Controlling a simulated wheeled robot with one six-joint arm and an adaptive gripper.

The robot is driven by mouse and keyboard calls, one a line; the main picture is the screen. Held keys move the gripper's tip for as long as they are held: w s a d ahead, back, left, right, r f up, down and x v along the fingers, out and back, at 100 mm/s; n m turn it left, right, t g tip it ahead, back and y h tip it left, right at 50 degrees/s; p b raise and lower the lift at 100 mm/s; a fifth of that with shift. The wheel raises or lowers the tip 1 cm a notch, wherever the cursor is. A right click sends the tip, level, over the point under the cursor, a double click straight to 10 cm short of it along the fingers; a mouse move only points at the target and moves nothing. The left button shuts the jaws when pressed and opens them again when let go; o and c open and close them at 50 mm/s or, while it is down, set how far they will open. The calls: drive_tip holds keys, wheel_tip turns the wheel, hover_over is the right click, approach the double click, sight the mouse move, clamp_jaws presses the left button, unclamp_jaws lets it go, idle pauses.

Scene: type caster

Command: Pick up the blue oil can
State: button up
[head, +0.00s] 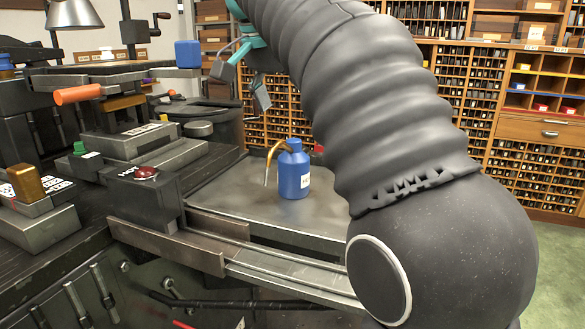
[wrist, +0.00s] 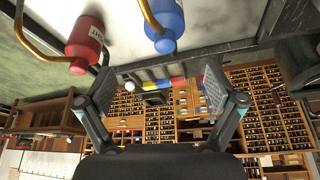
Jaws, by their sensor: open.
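The blue oil can (head: 294,172) stands upright on a grey metal plate (head: 225,200) in the head view, with its brass spout on the left. In the wrist view the blue oil can (wrist: 166,22) is at the top edge, partly cut off. A red can (wrist: 84,42) with a brass spout is left of it there. In the head view only a bit of red shows beside my arm. My gripper (head: 242,84) is open and empty, above and behind the blue can. In the wrist view its fingers (wrist: 160,90) are wide apart, with neither can between them.
Dark machinery with an orange handle (head: 78,95) and a blue block (head: 188,54) stands to the left of the plate. A red button (head: 146,173) sits on a box near the plate's left edge. Wooden type cabinets (head: 455,90) fill the back. My arm covers the plate's right side.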

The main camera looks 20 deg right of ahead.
sight(298, 156)
drive_tip(key=b+x, duration=0.1)
drive_tip(key=x, duration=0.5)
drive_tip(key=shift+f+b, duration=0.1)
drive_tip(key=shift+b, duration=0.2)
drive_tip(key=shift+w+a+b+x, duration=0.1)
drive_tip(key=shift+b+x, duration=0.15)
drive_tip(key=shift+x, duration=1.1)
drive_tip(key=shift+w+a+b+x, duration=0.15)
drive_tip(key=shift+b+x, duration=0.1)
drive_tip(key=shift+x, duration=1.1)
drive_tip(key=c, duration=1.4)
